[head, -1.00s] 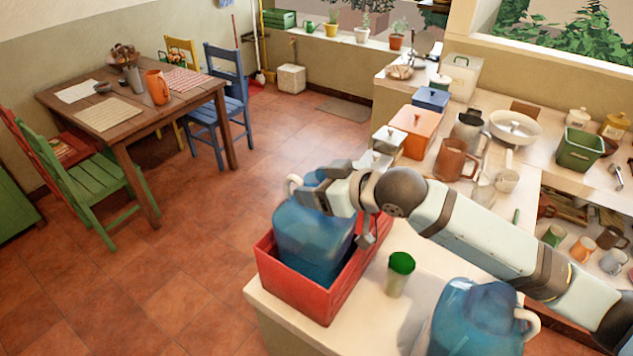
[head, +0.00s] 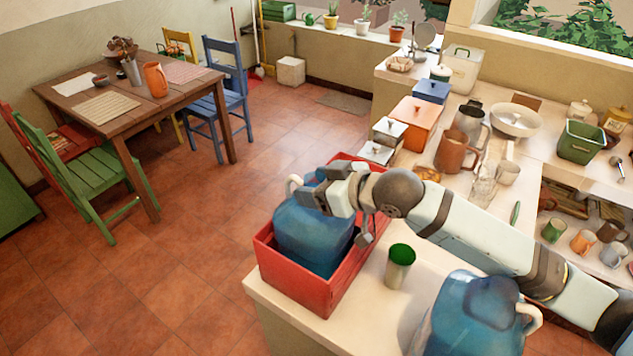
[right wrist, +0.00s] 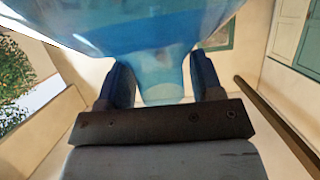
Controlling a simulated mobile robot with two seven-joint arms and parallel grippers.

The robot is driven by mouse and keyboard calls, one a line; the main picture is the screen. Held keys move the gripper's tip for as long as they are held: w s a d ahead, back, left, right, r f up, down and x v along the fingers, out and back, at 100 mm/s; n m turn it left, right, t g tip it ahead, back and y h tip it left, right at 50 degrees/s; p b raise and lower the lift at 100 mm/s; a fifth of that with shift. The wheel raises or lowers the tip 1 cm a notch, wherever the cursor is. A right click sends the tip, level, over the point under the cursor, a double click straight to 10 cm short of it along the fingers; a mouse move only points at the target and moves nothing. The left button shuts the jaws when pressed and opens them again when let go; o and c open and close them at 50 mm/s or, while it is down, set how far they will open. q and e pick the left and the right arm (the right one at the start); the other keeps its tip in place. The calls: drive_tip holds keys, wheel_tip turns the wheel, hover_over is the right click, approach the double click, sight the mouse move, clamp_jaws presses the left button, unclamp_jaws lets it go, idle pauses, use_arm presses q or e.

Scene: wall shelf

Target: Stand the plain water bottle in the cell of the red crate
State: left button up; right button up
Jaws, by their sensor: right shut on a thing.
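A large translucent blue water bottle (head: 308,235) stands upright inside the red crate (head: 290,283), its lower part hidden behind the crate's front wall. A pale loop shows at its upper left. My right gripper (head: 325,195) is shut on the bottle's neck from above. In the right wrist view the two dark fingers (right wrist: 160,85) lie on either side of the bluish neck (right wrist: 164,92). Whether the bottle's base rests on the crate floor is hidden. My left gripper is out of view.
A second blue bottle (head: 472,318) with a cream handle stands at the counter's front right. A green-topped tumbler (head: 400,266) stands just right of the crate. Boxes, an orange container (head: 417,122) and mugs crowd the counter behind. The crate sits at the counter's left edge.

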drive_tip(key=shift+f, duration=0.25)
drive_tip(key=o, duration=1.4)
drive_tip(key=shift+r, duration=0.1)
